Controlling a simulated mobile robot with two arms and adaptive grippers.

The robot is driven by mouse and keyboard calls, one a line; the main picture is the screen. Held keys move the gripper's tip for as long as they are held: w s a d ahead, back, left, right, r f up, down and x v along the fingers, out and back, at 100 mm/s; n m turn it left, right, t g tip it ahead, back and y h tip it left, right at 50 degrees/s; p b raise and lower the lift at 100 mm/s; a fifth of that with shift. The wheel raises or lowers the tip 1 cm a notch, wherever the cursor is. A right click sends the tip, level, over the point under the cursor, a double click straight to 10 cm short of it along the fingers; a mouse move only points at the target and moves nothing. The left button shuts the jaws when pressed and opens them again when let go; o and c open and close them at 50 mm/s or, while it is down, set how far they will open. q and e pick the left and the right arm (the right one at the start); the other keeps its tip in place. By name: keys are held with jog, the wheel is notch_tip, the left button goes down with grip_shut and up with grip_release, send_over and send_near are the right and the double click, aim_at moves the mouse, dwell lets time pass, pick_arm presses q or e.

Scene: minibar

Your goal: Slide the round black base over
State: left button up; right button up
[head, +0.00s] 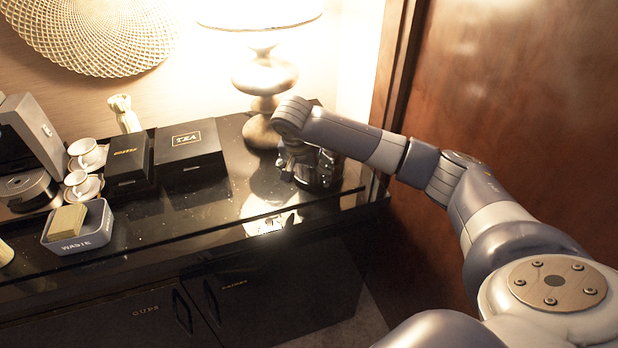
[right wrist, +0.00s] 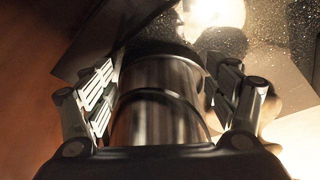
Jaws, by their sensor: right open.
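A shiny steel and black kettle-like vessel (head: 326,170) stands upright at the right end of the black counter. A round dark base shows at its foot, but I cannot clearly tell it apart from the vessel. My right gripper (head: 290,160) is at the vessel's left side in the head view. In the right wrist view, its open fingers (right wrist: 165,98) lie on both sides of the steel cylinder (right wrist: 155,115), with a dark gap on the right side. Contact is hard to tell. A dark round part (right wrist: 160,50) shows beyond the cylinder. My left gripper is out of view.
A lamp (head: 262,85) stands just behind the gripper. A TEA box (head: 190,145), a coffee box (head: 127,160), cups (head: 86,152) and a waste bin (head: 78,240) stand to the left. The counter (head: 215,205) is clear between the boxes and the vessel. A wooden panel (head: 500,90) is on the right.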

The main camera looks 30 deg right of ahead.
aim_at(311, 184)
jog(key=p+x, duration=0.1)
jog(key=x, duration=0.6)
jog(key=shift+f, duration=0.1)
